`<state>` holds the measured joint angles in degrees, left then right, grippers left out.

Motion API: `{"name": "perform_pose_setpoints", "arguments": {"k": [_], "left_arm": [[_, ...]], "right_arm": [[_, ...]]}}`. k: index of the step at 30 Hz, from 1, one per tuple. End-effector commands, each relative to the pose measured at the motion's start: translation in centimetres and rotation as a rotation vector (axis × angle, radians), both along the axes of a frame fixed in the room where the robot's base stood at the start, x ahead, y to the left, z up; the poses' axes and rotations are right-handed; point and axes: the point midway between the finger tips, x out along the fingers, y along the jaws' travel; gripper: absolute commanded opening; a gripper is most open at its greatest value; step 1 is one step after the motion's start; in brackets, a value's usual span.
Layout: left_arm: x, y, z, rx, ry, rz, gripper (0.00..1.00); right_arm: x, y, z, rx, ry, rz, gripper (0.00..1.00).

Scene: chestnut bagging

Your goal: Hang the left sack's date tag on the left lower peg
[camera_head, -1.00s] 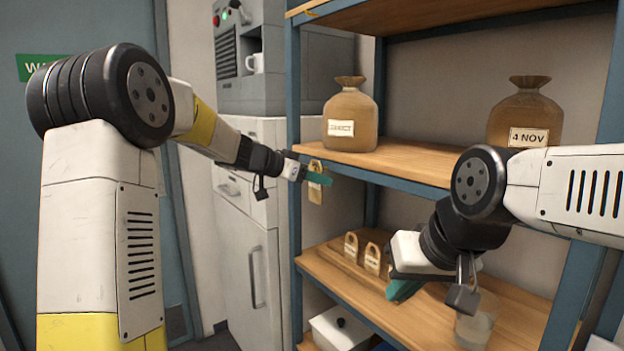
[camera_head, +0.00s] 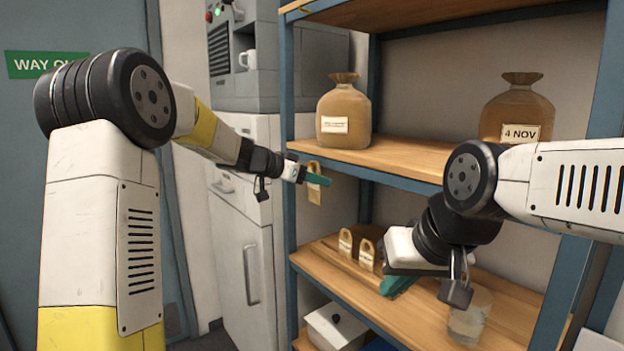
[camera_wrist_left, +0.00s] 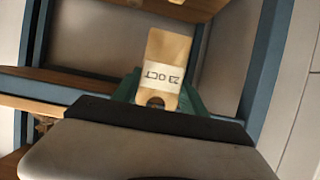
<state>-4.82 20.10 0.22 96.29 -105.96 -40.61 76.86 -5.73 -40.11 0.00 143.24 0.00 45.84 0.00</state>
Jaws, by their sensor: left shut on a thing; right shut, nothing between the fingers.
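The left sack (camera_head: 343,112) stands on the upper shelf with a pale label too blurred to read. My left gripper (camera_head: 318,180) is shut on a wooden date tag (camera_head: 314,192), held in front of the upper shelf's edge near the left blue post. In the left wrist view the tag (camera_wrist_left: 166,72) reads "23 OCT", upside down, with its hole toward the gripper's body. My right gripper (camera_head: 396,285) is shut and empty above the lower shelf. I cannot clearly make out the left lower peg in either view.
The right sack (camera_head: 517,108), labelled "4 NOV", stands on the upper shelf. Wooden tags (camera_head: 346,243) stand on the lower shelf (camera_head: 372,302), close to my right gripper. A clear jar (camera_head: 468,318) is at its right. A white lidded box (camera_head: 335,328) sits below.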

Motion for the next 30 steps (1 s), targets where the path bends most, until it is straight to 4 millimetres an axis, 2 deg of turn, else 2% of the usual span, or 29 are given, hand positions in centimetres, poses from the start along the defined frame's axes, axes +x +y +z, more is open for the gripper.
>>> {"name": "perform_pose_setpoints", "arguments": {"k": [9,10,13,14,20,24,30], "left_arm": [[-0.01,0.00,0.02,0.000,0.000,0.000,0.21],[-0.01,0.00,0.02,0.000,0.000,0.000,0.52],[-0.01,0.00,0.03,0.000,0.000,0.000,0.72],[-0.01,0.00,0.03,0.000,0.000,0.000,0.76],[-0.01,0.00,0.03,0.000,0.000,0.000,0.76],[-0.01,0.00,0.01,0.000,0.000,0.000,0.99],[-0.01,0.00,0.02,0.000,0.000,0.000,1.00]], "right_arm": [[0.00,0.00,0.00,0.000,0.000,0.000,0.00],[0.00,0.00,0.00,0.000,0.000,0.000,0.00],[0.00,0.00,0.00,0.000,0.000,0.000,0.00],[0.00,0.00,0.00,0.000,0.000,0.000,0.00],[0.00,0.00,0.00,0.000,0.000,0.000,0.00],[0.00,0.00,0.00,0.000,0.000,0.000,0.00],[0.00,0.00,0.00,0.000,0.000,0.000,0.00]]}}
